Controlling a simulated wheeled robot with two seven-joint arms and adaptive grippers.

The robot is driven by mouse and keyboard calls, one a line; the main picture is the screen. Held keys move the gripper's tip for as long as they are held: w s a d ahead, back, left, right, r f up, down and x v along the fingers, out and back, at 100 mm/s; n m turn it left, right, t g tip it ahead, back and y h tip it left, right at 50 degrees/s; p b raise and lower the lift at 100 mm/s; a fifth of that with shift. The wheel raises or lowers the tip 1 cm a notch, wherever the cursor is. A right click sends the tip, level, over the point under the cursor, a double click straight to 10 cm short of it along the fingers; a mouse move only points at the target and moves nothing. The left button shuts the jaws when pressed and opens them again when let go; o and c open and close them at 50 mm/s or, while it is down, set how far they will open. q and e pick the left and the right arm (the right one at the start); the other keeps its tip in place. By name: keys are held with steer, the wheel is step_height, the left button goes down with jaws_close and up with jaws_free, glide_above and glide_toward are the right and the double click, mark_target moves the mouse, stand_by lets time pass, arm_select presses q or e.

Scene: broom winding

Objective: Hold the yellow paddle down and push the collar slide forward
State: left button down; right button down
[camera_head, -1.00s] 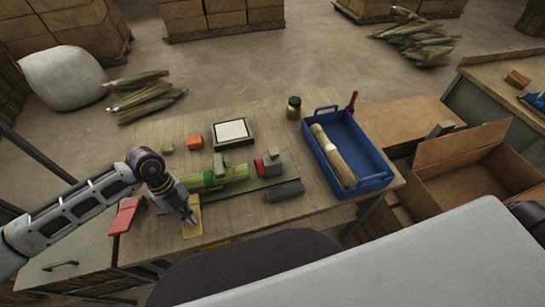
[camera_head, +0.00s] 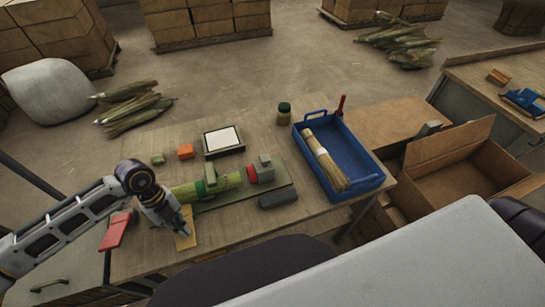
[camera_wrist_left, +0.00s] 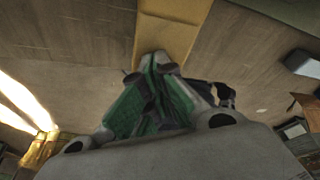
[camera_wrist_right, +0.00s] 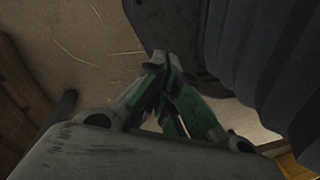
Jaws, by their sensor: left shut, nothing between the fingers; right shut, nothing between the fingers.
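The yellow paddle (camera_head: 186,241) lies at the near edge of the workbench, left of its middle. My left gripper (camera_head: 185,231) is shut and points down at it. In the left wrist view the shut, empty fingertips (camera_wrist_left: 157,62) overlap the near end of the paddle (camera_wrist_left: 175,25); I cannot tell whether they touch. Behind it a green stalk bundle (camera_head: 229,181) lies in a fixture with a green bracket. A grey block with a red face (camera_head: 263,170) at its right end may be the collar slide. My right gripper (camera_wrist_right: 160,65) is shut and empty, away from the bench.
A red pad (camera_head: 115,232) lies left of the paddle. A blue tray (camera_head: 366,183) with a broom head (camera_head: 325,160) stands at the right. A framed white pad (camera_head: 222,140) and an orange block (camera_head: 185,151) lie behind.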

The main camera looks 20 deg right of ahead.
steer(key=w+d+r+m+t+y, duration=0.1)
steer(key=w+r+m+t+y, duration=0.2)
steer(key=w+r, duration=0.5)
steer(key=w+d+r+m+t+y, duration=0.1)
steer(key=w+r+m+t+y, duration=0.25)
steer(key=r, duration=0.85)
steer(key=w+d+r+n+t+y, duration=0.15)
steer(key=w+r, duration=0.25)
steer(key=r, duration=0.9)
steer(key=w+d+r+n+t+y, duration=0.15)
steer(key=w+r, duration=0.25)
steer(key=r, duration=0.8)
steer(key=w+d+r+n+t+y, duration=0.1)
steer(key=w+d+r+t+y, duration=0.2)
steer(key=r, duration=1)
steer(key=shift+w+d+f+m+t+h, duration=0.1)
steer(key=shift+w+d+f+m+h, duration=0.1)
steer(key=shift+d+f+m+h, duration=0.4)
steer(key=shift+w+d+f+m+t+h, duration=0.2)
steer(key=shift+d+m+h, duration=0.3)
steer(key=shift+h, duration=0.35)
steer(key=shift+w+d+f+m+t+h, duration=0.1)
steer(key=shift+w+d+f+m+h, duration=0.15)
steer(key=shift+d+f+m+h, duration=0.35)
steer(key=shift+a+r, duration=0.1)
steer(key=shift+a, duration=0.1)
